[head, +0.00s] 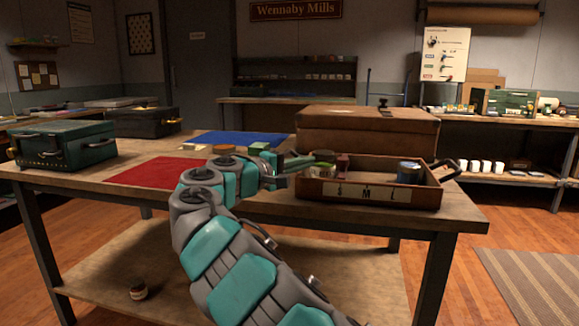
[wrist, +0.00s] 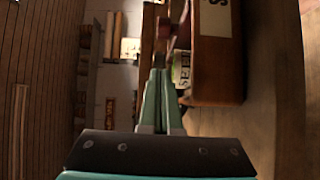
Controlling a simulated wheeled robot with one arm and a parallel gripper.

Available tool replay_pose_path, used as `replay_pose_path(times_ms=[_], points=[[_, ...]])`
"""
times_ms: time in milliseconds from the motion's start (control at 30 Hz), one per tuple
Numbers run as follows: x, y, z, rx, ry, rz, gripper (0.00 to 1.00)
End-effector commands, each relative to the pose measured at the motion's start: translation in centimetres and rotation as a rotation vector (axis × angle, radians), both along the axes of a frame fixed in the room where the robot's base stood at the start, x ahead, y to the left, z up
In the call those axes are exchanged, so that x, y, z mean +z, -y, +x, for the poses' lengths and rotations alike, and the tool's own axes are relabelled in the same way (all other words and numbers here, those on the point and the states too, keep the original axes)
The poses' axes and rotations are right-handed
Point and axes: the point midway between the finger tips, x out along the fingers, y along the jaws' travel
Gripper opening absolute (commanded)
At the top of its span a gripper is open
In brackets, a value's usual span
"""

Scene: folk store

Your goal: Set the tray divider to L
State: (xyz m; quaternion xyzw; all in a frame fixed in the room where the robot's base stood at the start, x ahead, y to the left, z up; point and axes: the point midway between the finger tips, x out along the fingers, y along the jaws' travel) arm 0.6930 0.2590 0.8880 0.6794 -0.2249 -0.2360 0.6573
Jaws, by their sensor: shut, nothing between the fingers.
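The wooden tray (head: 425,196) stands on the table with a white S, M, L label strip (head: 379,192) on its front wall. The tray wall (wrist: 218,75) and the S end of its strip also show in the wrist view. A reddish upright piece, seemingly the divider (head: 343,165), stands inside near the S mark; a reddish piece (wrist: 165,28) also shows beyond my fingertips in the wrist view. My gripper (head: 307,157) is shut and empty at the tray's left end, pointing toward the divider. Whether it touches the divider cannot be told.
A small round tin (head: 323,160) sits in the tray's left part and a blue tin (head: 409,172) in its right part. A dark handle (head: 446,167) rises at the right end. A large brown case (head: 367,130) stands behind. A red cloth (head: 155,172) lies left.

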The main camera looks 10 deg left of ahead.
Motion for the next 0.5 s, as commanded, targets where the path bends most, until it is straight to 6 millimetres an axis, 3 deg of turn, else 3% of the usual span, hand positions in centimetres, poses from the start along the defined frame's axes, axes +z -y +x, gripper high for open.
replay_pose_path(times_ms=[67,500], points=[[-0.1,1.1,1.4,0.000,-0.003,0.000,0.00],[-0.1,4.6,1.4,-0.002,0.000,-0.001,0.00]])
